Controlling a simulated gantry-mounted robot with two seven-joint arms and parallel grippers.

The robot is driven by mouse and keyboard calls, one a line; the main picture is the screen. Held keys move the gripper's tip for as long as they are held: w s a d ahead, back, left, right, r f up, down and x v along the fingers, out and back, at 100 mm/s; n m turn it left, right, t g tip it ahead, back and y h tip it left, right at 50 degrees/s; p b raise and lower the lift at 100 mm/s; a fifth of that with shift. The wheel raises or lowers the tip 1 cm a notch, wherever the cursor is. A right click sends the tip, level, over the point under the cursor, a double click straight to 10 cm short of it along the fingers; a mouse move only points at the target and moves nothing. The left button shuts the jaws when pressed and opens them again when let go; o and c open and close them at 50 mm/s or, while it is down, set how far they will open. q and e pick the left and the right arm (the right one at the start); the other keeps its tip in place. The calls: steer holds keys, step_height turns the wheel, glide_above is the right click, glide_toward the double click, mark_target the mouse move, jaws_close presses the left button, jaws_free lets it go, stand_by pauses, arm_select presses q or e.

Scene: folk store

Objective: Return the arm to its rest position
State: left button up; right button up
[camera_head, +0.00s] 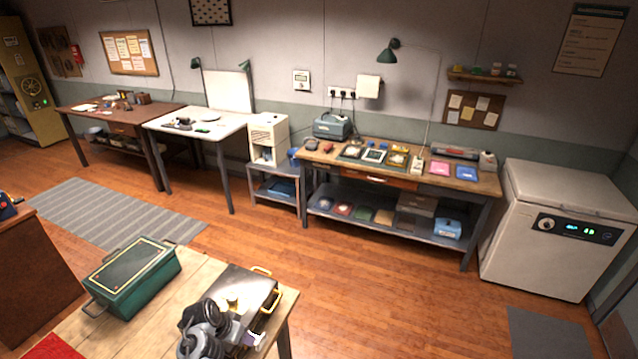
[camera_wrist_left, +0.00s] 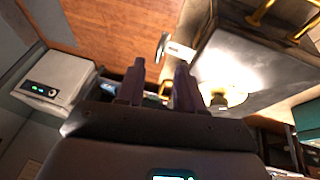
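My left arm (camera_head: 205,325) comes in at the bottom of the head view, over the near wooden table. Its dark gripper is at the right edge of that table, beside a dark case (camera_head: 240,287) with yellow handles. In the left wrist view my left gripper (camera_wrist_left: 159,72) shows two dark fingers with a gap between them. Nothing is clearly held in the gap. A small white piece (camera_wrist_left: 180,49) shows just beyond the fingertips; whether it touches them I cannot tell. The case (camera_wrist_left: 235,65) lies to the right of the fingers. My right gripper is not in view.
A green box (camera_head: 130,280) with handles stands on the near table (camera_head: 190,300), left of the case. Open wooden floor (camera_head: 390,290) lies beyond it. A workbench (camera_head: 470,184) and a white chest freezer (camera_head: 555,245) stand at the back and right.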

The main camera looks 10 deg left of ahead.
arm_select(q)
steer(key=s+a+f+g+y+p, duration=0.1)
steer(key=s+a+f+g+p, duration=0.15)
steer(key=s+f, duration=0.75)
steer(key=s+a+r+m+g+y+p, duration=0.1)
steer(key=s+p, duration=0.1)
steer(key=s, duration=0.6)
steer(key=s+a+r+y+p, duration=0.1)
steer(key=s+a+r+p, duration=0.1)
steer(key=s, duration=0.6)
steer(key=s+d+r+m+p, duration=0.1)
steer(key=s+d+r+p, duration=0.3)
steer(key=s+r, duration=0.5)
steer(key=d+r+n+t, duration=0.1)
steer(key=d+r, duration=0.3)
steer(key=r, duration=0.3)
steer(key=d+r+n+t, duration=0.1)
steer(key=d+r+t, duration=0.1)
steer(key=d+r, duration=0.2)
step_height(320, 180, up, 3)
steer(key=shift+w+f+b, duration=0.1)
steer(key=shift+w+b, duration=0.2)
steer(key=shift+t, duration=0.25)
